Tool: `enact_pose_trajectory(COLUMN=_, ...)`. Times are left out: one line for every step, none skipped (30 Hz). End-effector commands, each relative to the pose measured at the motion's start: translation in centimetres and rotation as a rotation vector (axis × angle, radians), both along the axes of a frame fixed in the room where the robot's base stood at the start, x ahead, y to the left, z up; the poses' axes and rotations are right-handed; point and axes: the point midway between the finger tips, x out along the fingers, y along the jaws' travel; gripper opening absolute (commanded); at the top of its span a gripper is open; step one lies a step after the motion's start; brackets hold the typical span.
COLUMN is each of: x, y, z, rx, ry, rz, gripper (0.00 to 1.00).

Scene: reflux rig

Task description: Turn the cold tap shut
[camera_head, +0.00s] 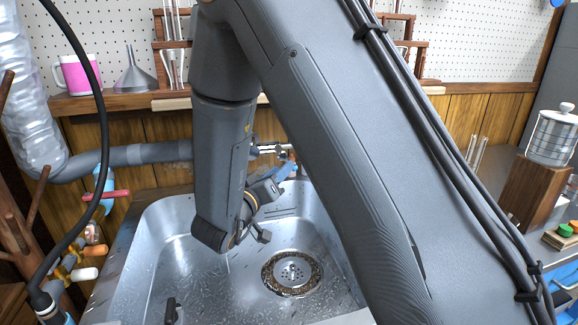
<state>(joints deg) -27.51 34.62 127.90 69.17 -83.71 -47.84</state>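A metal tap fitting (272,149) shows at the back of the steel sink, between two of my arm's links. A small blue part (285,171) lies just below it; it may be the cold tap's handle, but its shape and setting are unclear. My gripper (273,182) is at the end of the wrist over the back of the sink, close to the blue part. My arm hides much of the gripper and tap, so I cannot tell whether they touch or whether the fingers are open.
The sink (160,245) has a round drain (291,273). At left are a red-handled valve (115,194), a grey pipe (150,153) and a wooden rack (22,232). A pink mug (78,76) and funnel (133,76) stand on the shelf. A metal canister (552,135) is at right.

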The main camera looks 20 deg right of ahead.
Motion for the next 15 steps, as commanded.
enact_pose_trajectory(x=0.6, y=-0.7, z=0.0, rx=0.000, ry=-0.001, rz=-0.003, gripper=0.30)
enact_pose_trajectory(x=0.9, y=-1.0, z=0.0, rx=0.000, ry=-0.001, rz=-0.003, gripper=0.30)
enact_pose_trajectory(x=1.4, y=-1.4, z=0.0, rx=0.001, ry=-0.001, rz=-0.004, gripper=0.30)
enact_pose_trajectory(x=1.8, y=-1.8, z=0.0, rx=0.002, ry=-0.001, rz=-0.003, gripper=0.30)
enact_pose_trajectory(x=2.2, y=-2.0, z=0.0, rx=0.002, ry=-0.001, rz=-0.003, gripper=0.30)
enact_pose_trajectory(x=2.6, y=-2.4, z=0.0, rx=0.002, ry=-0.001, rz=-0.003, gripper=0.30)
enact_pose_trajectory(x=2.9, y=-2.7, z=0.0, rx=0.001, ry=0.000, rz=-0.003, gripper=0.30)
enact_pose_trajectory(x=3.2, y=-2.9, z=0.0, rx=0.001, ry=0.000, rz=-0.001, gripper=0.30)
enact_pose_trajectory(x=3.6, y=-3.2, z=0.0, rx=0.001, ry=0.000, rz=-0.001, gripper=0.30)
enact_pose_trajectory(x=3.8, y=-3.4, z=0.0, rx=0.001, ry=0.000, rz=-0.001, gripper=0.30)
enact_pose_trajectory(x=4.0, y=-3.6, z=0.0, rx=0.001, ry=0.000, rz=-0.001, gripper=0.30)
enact_pose_trajectory(x=4.2, y=-3.7, z=0.0, rx=0.002, ry=0.000, rz=0.000, gripper=0.30)
enact_pose_trajectory(x=4.4, y=-3.8, z=0.0, rx=0.002, ry=0.001, rz=0.001, gripper=0.30)
enact_pose_trajectory(x=4.5, y=-3.9, z=-0.1, rx=0.001, ry=0.000, rz=0.002, gripper=0.30)
enact_pose_trajectory(x=4.6, y=-3.9, z=0.0, rx=0.002, ry=0.001, rz=0.003, gripper=0.30)
